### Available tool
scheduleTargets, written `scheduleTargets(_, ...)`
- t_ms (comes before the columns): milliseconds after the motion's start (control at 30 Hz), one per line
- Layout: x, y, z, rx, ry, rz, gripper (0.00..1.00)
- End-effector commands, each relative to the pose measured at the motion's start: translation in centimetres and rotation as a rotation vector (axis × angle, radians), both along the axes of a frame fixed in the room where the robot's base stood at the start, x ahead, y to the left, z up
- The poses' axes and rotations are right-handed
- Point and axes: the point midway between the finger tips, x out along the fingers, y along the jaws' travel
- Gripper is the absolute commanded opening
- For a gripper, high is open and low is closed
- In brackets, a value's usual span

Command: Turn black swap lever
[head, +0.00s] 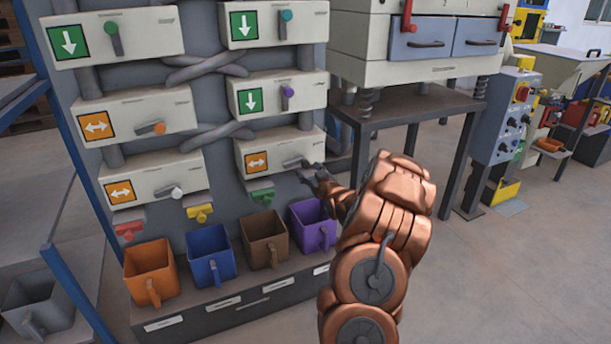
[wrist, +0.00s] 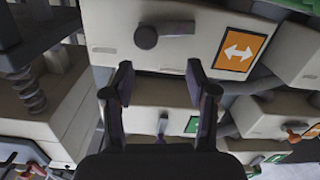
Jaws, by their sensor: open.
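The black swap lever (head: 293,163) is on the lowest right box (head: 282,146) of the panel, beside an orange label with a double arrow. In the wrist view the lever (wrist: 160,33) shows as a dark round hub with a short handle lying sideways toward the label (wrist: 239,49). My gripper (head: 316,176) is just right of and below the lever in the head view. In the wrist view my gripper (wrist: 160,78) is open and empty, with its two dark fingers apart. The lever lies beyond the fingertips, between them across the picture; nothing is held.
Other boxes carry green, purple, orange and white levers, such as the purple lever (head: 288,90). Below stand orange, blue, brown and purple bins (head: 313,224). A machine on a dark table (head: 420,103) stands to the right. Open floor (head: 500,270) lies at the right.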

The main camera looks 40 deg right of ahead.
Motion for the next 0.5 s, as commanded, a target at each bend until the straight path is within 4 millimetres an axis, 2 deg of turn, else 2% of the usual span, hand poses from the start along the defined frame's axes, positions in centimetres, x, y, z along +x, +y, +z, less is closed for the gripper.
scheduleTargets(33,-0.5,-0.7,-1.1,-0.005,-0.018,-0.006,0.57)
scheduleTargets(233,-0.7,-1.8,-1.4,-0.021,-0.050,-0.010,0.57)
scheduleTargets(500,1.8,-2.5,-1.3,-0.022,-0.052,-0.008,0.57)
